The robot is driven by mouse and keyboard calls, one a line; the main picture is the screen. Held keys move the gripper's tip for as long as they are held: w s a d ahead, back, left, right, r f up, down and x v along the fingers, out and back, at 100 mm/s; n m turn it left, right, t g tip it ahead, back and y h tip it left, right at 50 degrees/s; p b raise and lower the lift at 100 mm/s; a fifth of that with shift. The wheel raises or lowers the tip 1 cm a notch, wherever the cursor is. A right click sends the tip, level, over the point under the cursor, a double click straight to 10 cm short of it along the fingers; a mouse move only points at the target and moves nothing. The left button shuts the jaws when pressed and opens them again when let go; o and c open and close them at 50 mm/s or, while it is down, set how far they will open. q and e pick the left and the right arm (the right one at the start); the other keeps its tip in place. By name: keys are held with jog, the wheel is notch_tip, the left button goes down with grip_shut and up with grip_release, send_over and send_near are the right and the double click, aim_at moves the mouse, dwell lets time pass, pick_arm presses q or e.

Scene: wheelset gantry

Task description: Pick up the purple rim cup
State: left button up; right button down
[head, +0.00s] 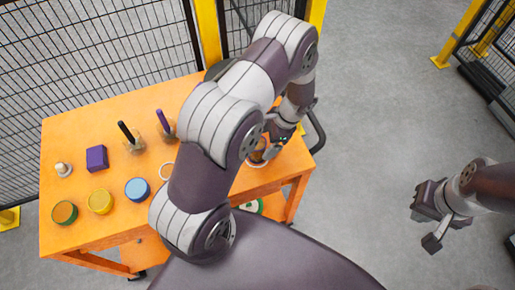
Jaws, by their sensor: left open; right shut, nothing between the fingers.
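I cannot clearly make out a purple rim on any cup. A small round item (258,158) with a pale rim sits at the right part of the orange table, partly hidden by my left arm. My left gripper (270,146) is open beside or above it; its fingertips are small and partly covered, so contact cannot be told. My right gripper (432,226) is shut and empty, over the floor right of the table.
On the orange table (75,133) stand a purple cube (97,158), a blue-topped round (137,189), a yellow round (100,202), a green-orange round (64,212), a pale knob (63,169), and black (128,133) and purple (161,123) upright handles. Mesh fence stands behind.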

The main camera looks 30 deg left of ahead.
aim_at(261, 147)
pick_arm(q)
jog(key=x, duration=0.2)
jog(key=p+x, duration=0.1)
jog(key=x, duration=0.1)
jog(key=shift+s+a, duration=0.1)
jog(key=shift+s, duration=0.15)
jog(key=shift+w+f, duration=0.2)
jog(key=shift+f, duration=0.1)
jog(key=shift+s+r, duration=0.1)
jog(key=shift+s, duration=0.1)
jog(key=c, duration=1)
jog(key=shift+c, duration=1.1)
jog(key=shift+w, duration=0.1)
jog(key=shift+r, duration=0.1)
